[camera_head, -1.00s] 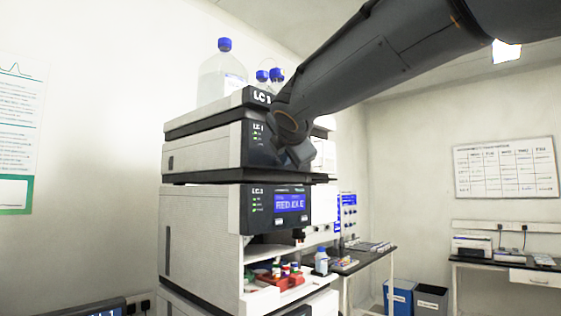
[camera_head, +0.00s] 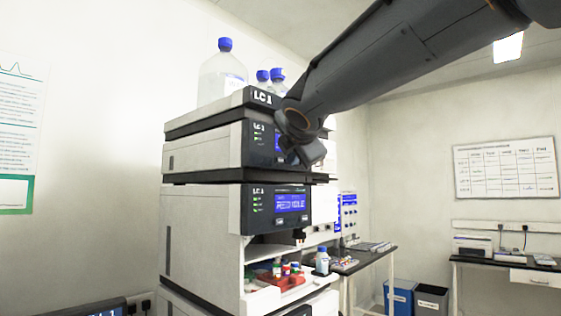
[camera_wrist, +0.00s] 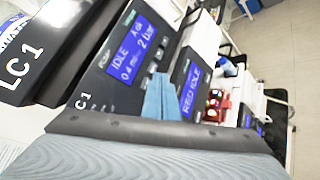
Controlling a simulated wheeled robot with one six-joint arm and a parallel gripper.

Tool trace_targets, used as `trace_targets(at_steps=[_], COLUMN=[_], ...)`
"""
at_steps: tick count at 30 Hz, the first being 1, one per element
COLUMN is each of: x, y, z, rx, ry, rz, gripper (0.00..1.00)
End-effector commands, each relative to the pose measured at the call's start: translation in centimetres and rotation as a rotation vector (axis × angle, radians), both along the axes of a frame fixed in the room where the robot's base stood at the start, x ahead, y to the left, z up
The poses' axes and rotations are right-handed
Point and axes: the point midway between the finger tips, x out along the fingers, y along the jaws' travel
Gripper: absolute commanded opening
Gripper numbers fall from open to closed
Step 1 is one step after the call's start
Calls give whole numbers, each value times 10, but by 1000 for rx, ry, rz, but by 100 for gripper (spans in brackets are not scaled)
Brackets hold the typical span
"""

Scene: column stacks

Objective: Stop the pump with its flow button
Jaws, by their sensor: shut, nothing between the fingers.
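The pump is the upper dark-fronted module (camera_head: 258,145) of the LC 1 stack. Its blue screen (camera_head: 280,144) is partly hidden behind my wrist in the head view. In the wrist view the pump screen (camera_wrist: 138,48) reads IDLE, with a small flow figure and about 2 bar. Small grey buttons (camera_wrist: 154,67) sit beside this screen, partly hidden by my fingers; I cannot read their labels. My gripper (camera_wrist: 160,97) is shut and empty, its blue fingertips in front of the panel. I cannot tell if they touch it. In the head view my gripper (camera_head: 313,153) is beside the pump front.
The module below has a blue screen (camera_head: 292,203) and an open bay with a red vial rack (camera_head: 286,281). A large blue-capped bottle (camera_head: 222,75) and smaller ones stand on top. A bench (camera_head: 370,262) stands behind at right.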

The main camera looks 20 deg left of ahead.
Motion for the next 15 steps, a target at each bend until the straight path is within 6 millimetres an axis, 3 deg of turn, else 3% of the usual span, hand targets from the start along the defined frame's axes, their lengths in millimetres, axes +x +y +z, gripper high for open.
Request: trace_targets(at_steps=[15], x=[-16], y=[-39], z=[0], rx=[0], ry=[1], rz=[-1], gripper=[0])
